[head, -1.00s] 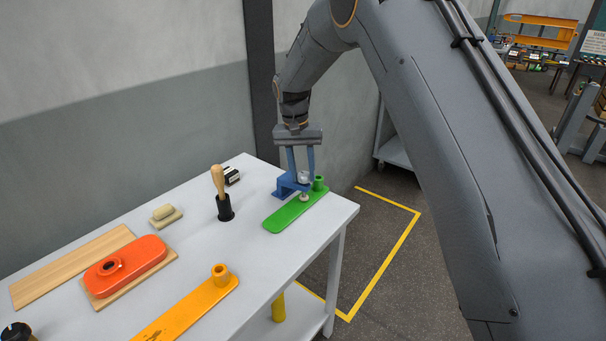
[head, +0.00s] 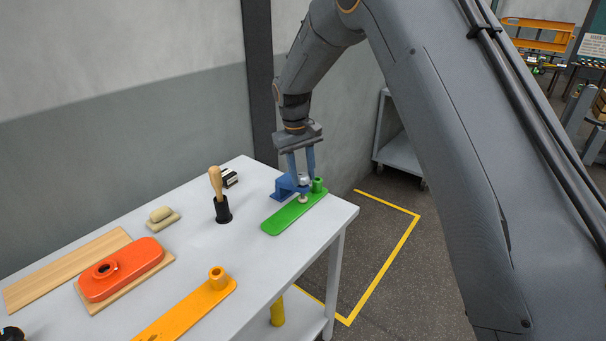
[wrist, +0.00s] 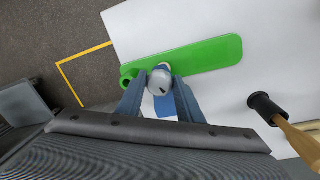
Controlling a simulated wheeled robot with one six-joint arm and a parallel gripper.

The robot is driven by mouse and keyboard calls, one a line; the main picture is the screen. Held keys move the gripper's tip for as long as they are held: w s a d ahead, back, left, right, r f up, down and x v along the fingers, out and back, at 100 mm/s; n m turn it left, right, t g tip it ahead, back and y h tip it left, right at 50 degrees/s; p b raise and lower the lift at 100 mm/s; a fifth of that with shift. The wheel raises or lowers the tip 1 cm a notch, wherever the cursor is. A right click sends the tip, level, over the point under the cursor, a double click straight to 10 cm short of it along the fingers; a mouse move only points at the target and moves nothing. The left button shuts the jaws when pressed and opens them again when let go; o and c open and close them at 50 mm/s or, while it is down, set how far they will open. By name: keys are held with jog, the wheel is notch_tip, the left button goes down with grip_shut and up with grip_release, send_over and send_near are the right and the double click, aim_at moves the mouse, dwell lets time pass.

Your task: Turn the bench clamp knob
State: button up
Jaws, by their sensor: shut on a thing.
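The blue bench clamp (head: 284,187) stands at the far right corner of the white table. Its grey knob (head: 304,179) is on top, above a green plate (head: 287,217) with a raised round boss. My gripper (head: 304,178) points down over the clamp, its two blue fingers on either side of the knob. In the wrist view the knob (wrist: 160,78) sits between the fingertips, and my gripper (wrist: 160,84) is shut on it. The green plate (wrist: 210,55) lies under the clamp. The clamp's blue body is mostly hidden there.
A wooden-handled tool in a black holder (head: 222,209) stands left of the clamp. An orange-yellow plate (head: 190,308), a red-orange cover (head: 122,270) and a wooden board (head: 65,268) lie nearer. A grey wall rises behind the table. A cart (head: 398,155) stands beyond.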

jog(key=shift+s+f, duration=0.15)
jog(key=shift+f, duration=0.1)
jog(key=o, duration=1.1)
jog(key=shift+c, duration=0.2)
jog(key=shift+r, duration=0.1)
jog(key=shift+r, duration=0.1)
jog(key=shift+r, duration=0.25)
jog(key=shift+s+a+r+b, duration=0.15)
jog(key=shift+r+b, duration=0.2)
jog(key=shift+r, duration=0.85)
jog(key=shift+w+a+r+b, duration=0.15)
jog(key=shift+r+b, duration=0.25)
jog(key=shift+r, duration=0.75)
jog(key=shift+s+a+r+b, duration=0.15)
jog(key=shift+r+b, duration=0.2)
jog(key=shift+r, duration=0.85)
